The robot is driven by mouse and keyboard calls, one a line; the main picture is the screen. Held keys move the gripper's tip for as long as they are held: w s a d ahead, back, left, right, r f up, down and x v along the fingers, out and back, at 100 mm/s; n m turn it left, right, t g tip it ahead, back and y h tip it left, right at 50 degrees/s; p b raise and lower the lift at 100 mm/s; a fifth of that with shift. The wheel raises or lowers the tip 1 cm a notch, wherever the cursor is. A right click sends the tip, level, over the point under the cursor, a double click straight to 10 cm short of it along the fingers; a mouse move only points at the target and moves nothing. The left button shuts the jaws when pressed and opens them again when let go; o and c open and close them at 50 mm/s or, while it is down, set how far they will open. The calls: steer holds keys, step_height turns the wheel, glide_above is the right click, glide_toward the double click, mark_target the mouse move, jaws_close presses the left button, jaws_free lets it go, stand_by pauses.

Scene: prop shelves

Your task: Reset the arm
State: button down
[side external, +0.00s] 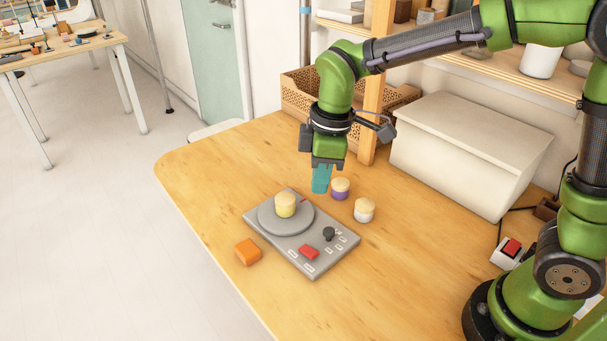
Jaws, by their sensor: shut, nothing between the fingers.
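My gripper (321,180) has teal fingers that are shut and empty. It points down above the wooden table, behind the grey turntable device (330,238). A yellow cup-like piece (285,205) stands on the device's round plate (270,217). A purple piece with a cream top (340,189) stands on the table just right of my gripper in the picture. A white piece with a cream top (364,210) stands a little further right. The gap between my fingertips and the things below is hard to judge.
An orange block (248,252) lies left of the device, which bears a red button (309,252) and a dark knob (328,234). A white box (470,150), a wicker basket (295,97) and a wooden post (375,110) stand behind. The table's front area is clear.

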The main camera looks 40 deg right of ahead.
steer(key=s+d+r+m+t+y, duration=0.1)
steer(key=s+d+r+m+t, duration=0.5)
steer(key=s+d+m, duration=0.5)
steer(key=s+m, duration=0.2)
steer(key=m, duration=0.1)
steer(key=shift+r, duration=0.35)
